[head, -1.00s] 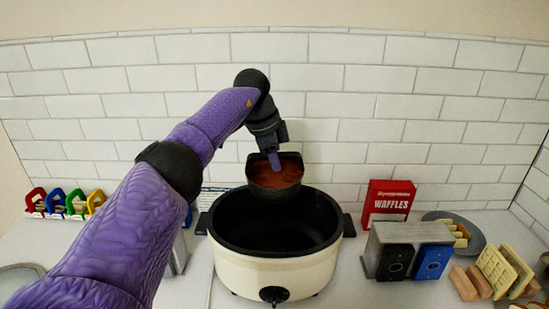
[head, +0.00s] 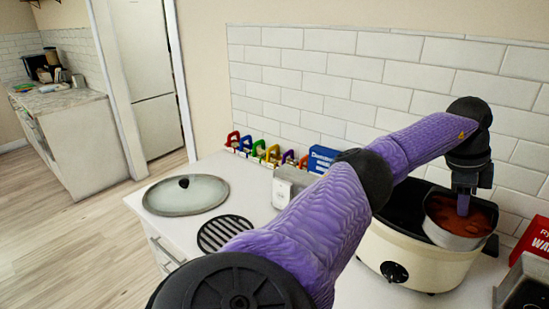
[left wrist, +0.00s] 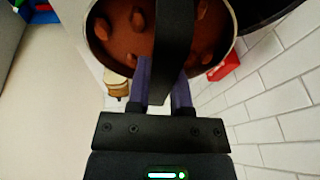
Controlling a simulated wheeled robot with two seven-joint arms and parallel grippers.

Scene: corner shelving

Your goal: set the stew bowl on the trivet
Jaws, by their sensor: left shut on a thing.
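The stew bowl (head: 452,238) is a grey metal bowl of red-brown stew with chunks. It shows over the right part of the slow cooker in the head view, and in the left wrist view (left wrist: 98,48). My left gripper (head: 463,203) points down at the bowl and is shut on it; its purple fingers also show in the left wrist view (left wrist: 163,85). The exact grip is partly hidden by a dark upright part. The trivet (head: 222,233), round, black and slatted, lies bare on the counter, far left of the bowl. My right gripper is not in view.
A glass lid (head: 186,196) lies behind and left of the trivet. A grey metal box (head: 292,187), a blue box (head: 322,157) and coloured clips (head: 258,150) stand along the wall. A red box (head: 536,240) is at right.

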